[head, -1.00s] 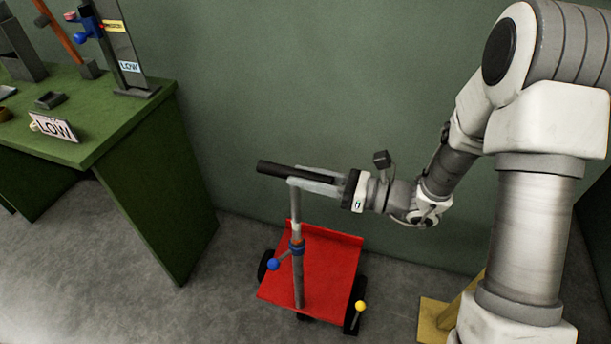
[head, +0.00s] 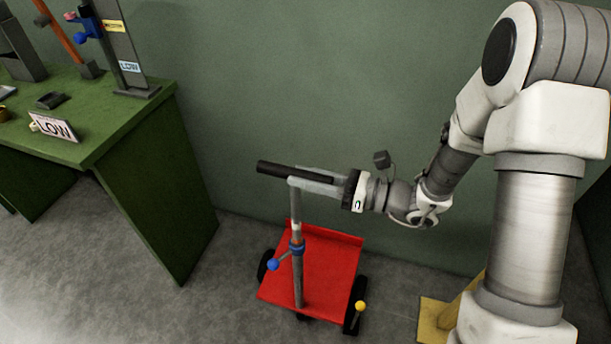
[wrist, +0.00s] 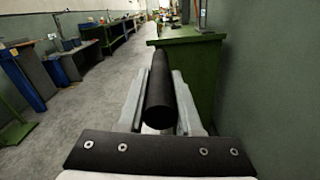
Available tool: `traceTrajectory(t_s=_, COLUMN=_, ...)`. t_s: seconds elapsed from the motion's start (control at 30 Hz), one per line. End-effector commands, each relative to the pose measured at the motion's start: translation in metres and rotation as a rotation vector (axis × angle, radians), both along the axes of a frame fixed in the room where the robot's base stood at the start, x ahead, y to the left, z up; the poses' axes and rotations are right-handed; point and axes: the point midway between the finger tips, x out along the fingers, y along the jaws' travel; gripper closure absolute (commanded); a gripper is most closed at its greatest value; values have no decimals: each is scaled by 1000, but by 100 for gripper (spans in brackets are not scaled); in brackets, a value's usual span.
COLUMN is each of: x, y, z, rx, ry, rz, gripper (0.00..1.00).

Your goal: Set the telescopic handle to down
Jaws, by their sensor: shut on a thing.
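The telescopic handle is a grey upright post (head: 297,250) with a black crossbar grip (head: 275,171) at its top. It rises from a red cart (head: 330,265) on the floor. A collar with a blue knob (head: 273,265) sits partway up the post, with bare tube showing above it. My gripper (head: 312,180) is shut on the black grip from the right. In the wrist view the grip (wrist: 160,88) lies lengthwise between my two fingers. The finger contact on the grip is partly hidden.
A yellow-knobbed lever (head: 360,306) is at the cart's right wheel. A green wall is close behind. Grey floor is open at front left.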

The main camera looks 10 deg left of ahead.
Motion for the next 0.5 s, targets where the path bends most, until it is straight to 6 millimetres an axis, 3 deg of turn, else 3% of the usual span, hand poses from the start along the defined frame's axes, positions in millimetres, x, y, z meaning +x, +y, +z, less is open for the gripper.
traceTrajectory(t_s=0.27, x=0, y=0, z=-2, rx=1, ry=0, rz=-1, gripper=100)
traceTrajectory(t_s=0.37, x=0, y=-1, z=-13, rx=1, ry=1, rz=-1, gripper=100)
traceTrajectory(t_s=0.5, x=0, y=-1, z=-41, rx=2, ry=2, rz=-2, gripper=100)
